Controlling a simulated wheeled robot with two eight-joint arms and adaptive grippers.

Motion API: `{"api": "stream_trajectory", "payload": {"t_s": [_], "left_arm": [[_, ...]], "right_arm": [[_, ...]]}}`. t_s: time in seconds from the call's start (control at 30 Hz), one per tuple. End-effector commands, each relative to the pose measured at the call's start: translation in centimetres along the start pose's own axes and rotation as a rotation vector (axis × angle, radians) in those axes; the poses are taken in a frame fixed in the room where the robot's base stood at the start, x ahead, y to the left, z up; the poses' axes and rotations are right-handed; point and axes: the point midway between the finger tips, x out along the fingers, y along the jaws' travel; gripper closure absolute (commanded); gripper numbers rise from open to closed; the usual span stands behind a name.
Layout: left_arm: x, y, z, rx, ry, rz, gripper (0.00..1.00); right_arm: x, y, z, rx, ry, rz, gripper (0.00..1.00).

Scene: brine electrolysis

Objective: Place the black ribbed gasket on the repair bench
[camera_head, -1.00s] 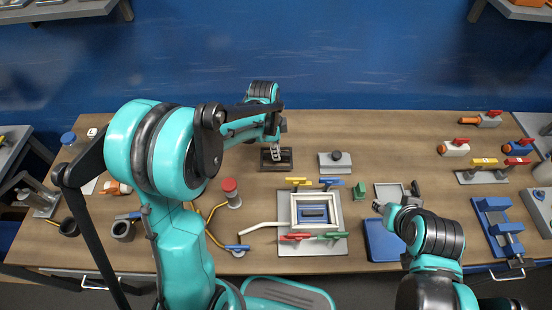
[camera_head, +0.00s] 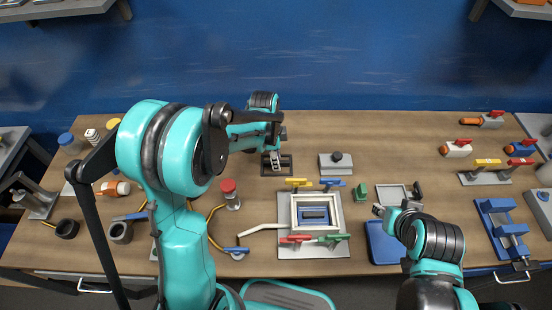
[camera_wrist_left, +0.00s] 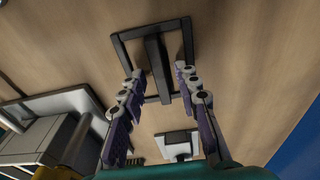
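The black ribbed gasket (camera_head: 290,166) is a dark square frame with a bar across its middle. It lies flat on the wooden bench (camera_head: 400,135), left of the grey block with the black knob. The left wrist view shows the gasket (camera_wrist_left: 154,62) ahead of my fingers. My left gripper (camera_head: 276,158) is right over it. Its two fingers (camera_wrist_left: 160,75) are apart, one on each side of the middle bar, with visible gaps to it. My right gripper (camera_head: 381,210) is near the blue tray (camera_head: 383,243); its finger opening is too small to judge.
A grey plate with a white frame (camera_head: 316,222) and coloured clamps stands in front of the gasket. A grey block with a black knob (camera_head: 336,163) is close on its right. A red-capped bottle (camera_head: 230,193) is front left.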

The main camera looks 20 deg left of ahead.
Motion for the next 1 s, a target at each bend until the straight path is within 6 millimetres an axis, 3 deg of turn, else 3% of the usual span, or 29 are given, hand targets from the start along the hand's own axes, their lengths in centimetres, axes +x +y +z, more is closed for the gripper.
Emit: {"api": "stream_trajectory", "payload": {"t_s": [0.17, 0.5, 0.77, 0.87, 1.0], "left_arm": [[-1.8, 0.0, -0.1, -0.001, 0.0, 0.0, 0.68], [-9.2, 0.0, -0.1, 0.0, 0.0, 0.0, 0.68], [-12.2, 0.1, 0.0, -0.004, 0.0, -0.002, 0.68], [-13.2, 0.8, 0.1, -0.051, 0.002, -0.023, 0.68], [-15.5, 3.4, 0.7, -0.238, 0.019, -0.112, 0.68]], "right_arm": [[-0.7, 0.0, -0.5, 0.0, 0.0, 0.0, 0.6], [-2.6, 0.0, -1.9, 0.0, 0.0, 0.0, 0.6], [-3.2, 0.0, -2.3, 0.0, 0.0, 0.0, 0.6], [-3.2, 0.0, -2.3, 0.0, 0.0, 0.0, 0.6], [-3.2, 0.0, -2.3, 0.0, 0.0, 0.0, 0.6]]}}
